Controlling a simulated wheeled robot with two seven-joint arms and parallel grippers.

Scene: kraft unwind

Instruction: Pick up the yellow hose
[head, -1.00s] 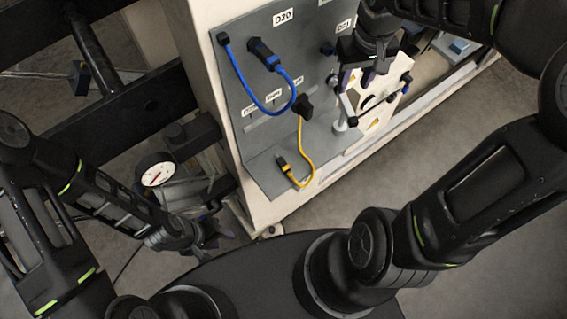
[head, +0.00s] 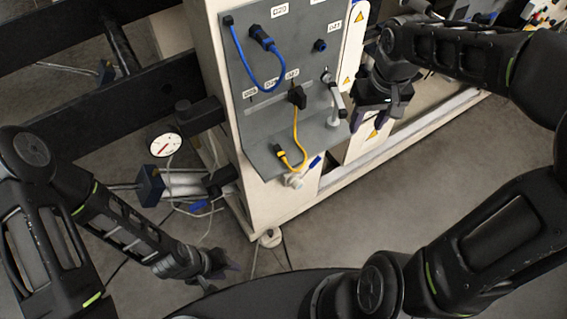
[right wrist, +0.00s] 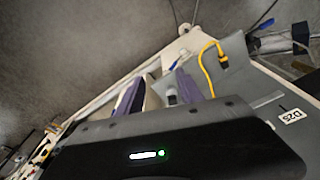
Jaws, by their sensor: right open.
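The yellow hose (head: 305,148) hangs on the grey panel from a black plug (head: 297,96). It curves down to a yellow-and-black end (head: 280,151) at the panel's lower ledge. It also shows in the right wrist view (right wrist: 204,60), above and right of the fingers. My right gripper (head: 372,120) is open and empty, to the right of the panel and apart from the hose. In the right wrist view its two purple-grey fingers (right wrist: 160,90) are spread, with a grey-white fitting behind them. My left gripper (head: 221,274) is low at left, fingers apart, away from the hose.
A blue hose (head: 248,75) loops on the panel (head: 262,130), left of the yellow one. A white-and-black handle fitting (head: 335,105) stands between the yellow hose and my right gripper. A round gauge (head: 164,140) is at left. Floor at lower right is clear.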

